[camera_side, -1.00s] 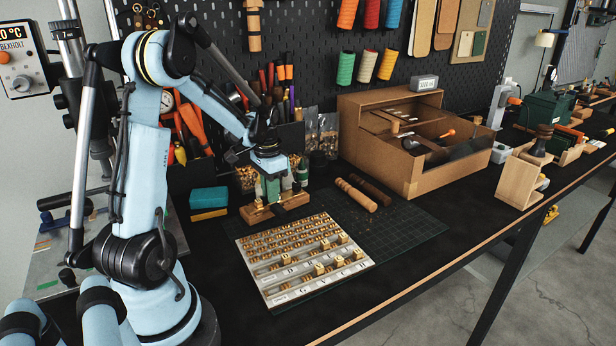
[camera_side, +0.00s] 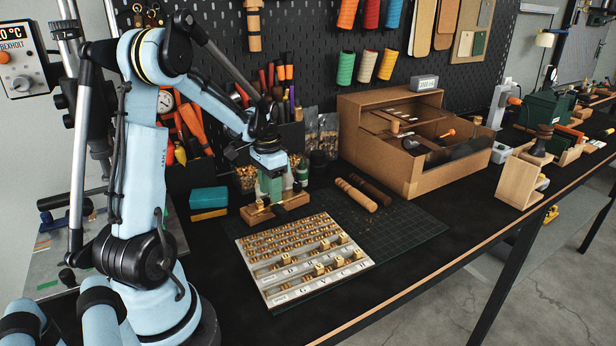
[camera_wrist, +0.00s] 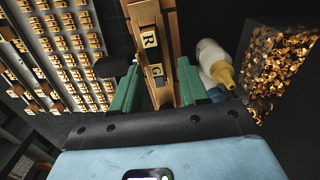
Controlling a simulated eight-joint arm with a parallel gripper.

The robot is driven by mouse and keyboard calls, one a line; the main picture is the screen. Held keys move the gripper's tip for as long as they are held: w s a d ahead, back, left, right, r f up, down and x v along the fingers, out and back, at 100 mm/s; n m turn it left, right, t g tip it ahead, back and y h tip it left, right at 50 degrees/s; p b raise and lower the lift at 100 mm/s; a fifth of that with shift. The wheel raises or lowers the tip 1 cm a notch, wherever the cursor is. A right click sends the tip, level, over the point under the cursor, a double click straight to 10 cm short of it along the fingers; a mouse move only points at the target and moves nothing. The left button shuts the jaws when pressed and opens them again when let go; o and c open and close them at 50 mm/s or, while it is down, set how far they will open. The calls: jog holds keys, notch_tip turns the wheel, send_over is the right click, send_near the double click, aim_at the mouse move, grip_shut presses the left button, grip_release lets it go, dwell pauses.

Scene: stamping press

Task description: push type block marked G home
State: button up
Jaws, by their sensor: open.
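The type block marked G (camera_wrist: 156,71) sits in a narrow slot of the wooden holder (camera_wrist: 133,11), seen in the wrist view. A block marked R (camera_wrist: 149,40) is in the same slot, with a small gap between the two. My gripper (camera_wrist: 158,78) is open, its green fingers on either side of the slot near the G block. Contact with the block cannot be told. In the side view the holder (camera_side: 293,202) stands on the bench behind the type tray, with my gripper (camera_side: 271,194) just above it. The letters are too small to read there.
The type tray (camera_side: 252,270) with rows of blocks lies in front of the holder. A bottle with a yellow nozzle (camera_wrist: 224,74) and a bin of brass pieces (camera_wrist: 281,60) stand close by. Wooden rollers (camera_side: 356,195) lie to the right.

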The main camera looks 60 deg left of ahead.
jog(key=shift+r, duration=3)
jog(key=shift+w+d+r, duration=0.1)
jog(key=shift+d, duration=0.15)
jog(key=d+r+t, duration=0.1)
jog(key=d+t, duration=0.2)
jog(key=d, duration=0.9)
jog(key=s+d+r+m+t, duration=0.1)
jog(key=d+t, duration=0.3)
jog(key=d, duration=0.9)
jog(key=shift+s+d+r, duration=0.2)
jog(key=shift+r, duration=0.3)
